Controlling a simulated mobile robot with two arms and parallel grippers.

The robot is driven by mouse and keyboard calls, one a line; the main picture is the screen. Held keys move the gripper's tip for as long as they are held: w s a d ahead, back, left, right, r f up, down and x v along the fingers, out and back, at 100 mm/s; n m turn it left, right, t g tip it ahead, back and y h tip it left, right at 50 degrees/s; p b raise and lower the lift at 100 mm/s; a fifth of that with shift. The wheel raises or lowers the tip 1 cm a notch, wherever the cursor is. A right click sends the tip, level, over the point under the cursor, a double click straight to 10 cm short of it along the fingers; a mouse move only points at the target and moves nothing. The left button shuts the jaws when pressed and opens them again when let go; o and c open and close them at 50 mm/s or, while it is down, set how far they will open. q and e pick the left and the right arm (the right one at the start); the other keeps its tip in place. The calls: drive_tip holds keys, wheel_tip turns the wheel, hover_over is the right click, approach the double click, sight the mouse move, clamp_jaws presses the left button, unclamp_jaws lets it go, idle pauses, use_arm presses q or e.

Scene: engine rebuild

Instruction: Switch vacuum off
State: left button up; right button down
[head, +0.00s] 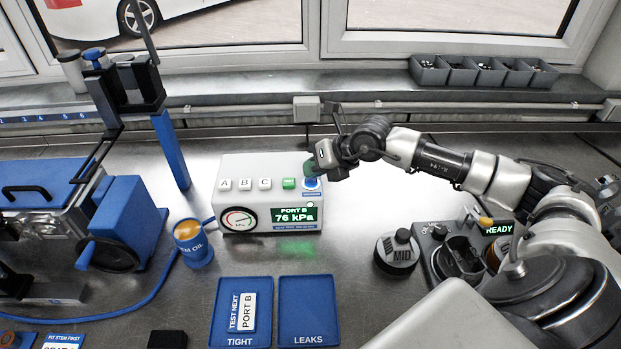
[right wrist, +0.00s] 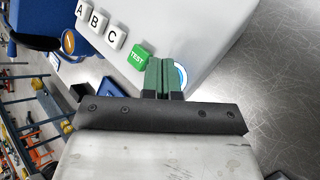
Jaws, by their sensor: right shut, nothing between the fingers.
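The grey vacuum tester box (head: 229,178) stands on the bench in the head view, with A, B and C buttons, a lit green TEST button (head: 289,183) and a blue-and-white round control (head: 312,186) on top. Its dial gauge (head: 238,219) and green display (head: 296,215) face me; the display reads PORT B, 76 kPa. My right gripper (head: 314,171) is shut and empty, with its green fingertips at the round control. In the right wrist view, the fingertips (right wrist: 163,76) partly cover the control (right wrist: 181,75), beside the TEST button (right wrist: 138,57). I cannot tell whether they touch it.
A cup (head: 194,243) stands left of the box. Blue trays TIGHT (head: 226,290) and LEAKS (head: 309,300) lie in front; a PORT B tag (head: 246,311) lies in TIGHT. A MID weight (head: 397,251) and READY unit (head: 441,276) are at right. A blue fixture (head: 125,222) stands left.

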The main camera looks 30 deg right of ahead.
drive_tip(key=shift+f, duration=0.35)
drive_tip(key=shift+r, duration=0.4)
drive_tip(key=shift+r+p, duration=1.5)
drive_tip(key=shift+r, duration=1.6)
drive_tip(key=shift+f, duration=0.15)
